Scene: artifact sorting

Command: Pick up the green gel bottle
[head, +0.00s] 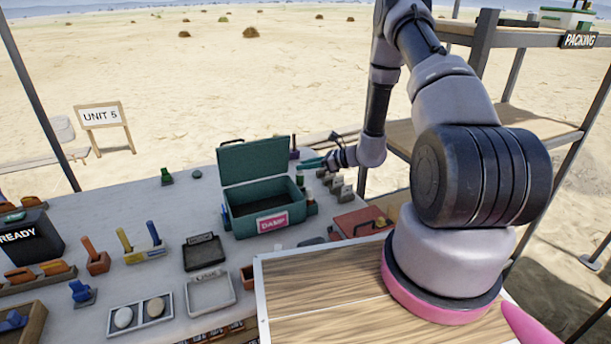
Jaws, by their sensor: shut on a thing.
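My gripper (312,163) is at the far right of the table, just beyond the right end of the open green case (262,187). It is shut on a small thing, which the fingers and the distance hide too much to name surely. A small green bottle-like thing (300,179) shows just below the fingers, at the case's right end; I cannot tell whether the gripper touches it. Another small dark green thing (167,177) stands apart at the back left of the table.
The case's raised lid stands left of my gripper, and its front reads DAMP. Several small grey blocks (337,186) and a red box (360,222) lie to its right. Shelves (535,128) rise at the right. The table's back left is mostly clear.

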